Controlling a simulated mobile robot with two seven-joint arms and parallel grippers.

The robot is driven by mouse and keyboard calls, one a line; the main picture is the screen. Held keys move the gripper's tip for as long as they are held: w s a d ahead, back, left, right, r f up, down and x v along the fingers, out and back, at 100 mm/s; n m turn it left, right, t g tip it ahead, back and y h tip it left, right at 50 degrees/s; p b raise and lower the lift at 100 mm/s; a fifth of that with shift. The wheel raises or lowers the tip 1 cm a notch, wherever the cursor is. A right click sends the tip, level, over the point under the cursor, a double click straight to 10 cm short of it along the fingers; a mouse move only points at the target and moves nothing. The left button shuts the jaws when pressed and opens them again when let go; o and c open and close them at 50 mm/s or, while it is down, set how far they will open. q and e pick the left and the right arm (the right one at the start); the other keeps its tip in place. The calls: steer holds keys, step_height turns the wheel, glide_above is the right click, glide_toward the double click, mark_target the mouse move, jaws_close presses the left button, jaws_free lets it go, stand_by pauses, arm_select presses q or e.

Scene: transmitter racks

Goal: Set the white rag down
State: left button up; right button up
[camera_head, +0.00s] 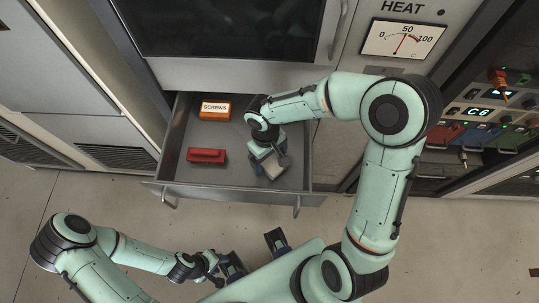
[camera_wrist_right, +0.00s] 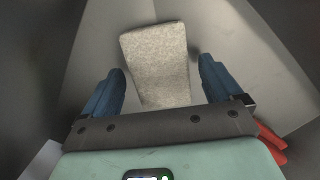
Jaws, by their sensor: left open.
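The white rag (camera_head: 273,170) is a pale, flat, folded piece at the right part of the open drawer (camera_head: 232,190). It also shows in the right wrist view (camera_wrist_right: 158,58), as a speckled pale rectangle. My right gripper (camera_head: 269,160) reaches down into the drawer over the rag. In the right wrist view its two blue fingers (camera_wrist_right: 160,88) are spread, with a gap on each side of the rag. The rag's near end is hidden by the gripper body. My left gripper (camera_head: 254,254) is open and empty, low in front of the drawer.
An orange box labelled SCREWS (camera_head: 215,107) stands at the drawer's back left. A red object (camera_head: 206,155) lies in front of it, left of the rag. Grey cabinet walls and a HEAT gauge panel (camera_head: 402,39) stand around the drawer. Floor in front is clear.

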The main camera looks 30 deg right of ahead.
steer(key=shift+r, duration=0.3)
arm_select(q)
steer(key=shift+w+r+p, duration=0.25)
steer(key=shift+r+p, duration=0.2)
steer(key=shift+r, duration=0.1)
steer(key=shift+w+r+p, duration=0.2)
steer(key=shift+r+p, duration=0.25)
steer(key=shift+r, duration=0.05)
arm_select(e)
step_height(320, 180, up, 12)
steer(key=w, duration=0.1)
steer(key=shift+w+a+f, duration=0.15)
steer(key=shift+w+f, duration=0.05)
